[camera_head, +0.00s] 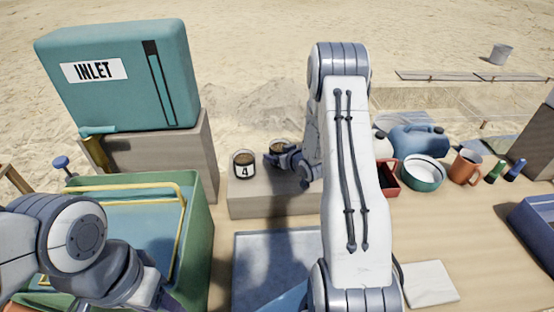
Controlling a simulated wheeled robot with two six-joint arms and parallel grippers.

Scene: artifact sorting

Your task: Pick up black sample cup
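Two small cups with dark contents stand on a low stone-coloured block (245,204). One cup (244,165) has a white band marked "4" and stands clear on the left. The other cup (280,146) is to its right, partly hidden by my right gripper (273,160). My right gripper reaches in from the right, its fingers at the front of this second cup. Whether they are closed on it cannot be made out. Neither cup shows clearly as all black. My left arm is at the lower left; its fingers are not visible.
A teal tank marked INLET (122,80) stands at the back left above a green bin (197,230) with a yellow handle. A blue tray (275,245) lies in front of the block. A red box, green bowl (422,173) and orange mug (464,167) stand at right.

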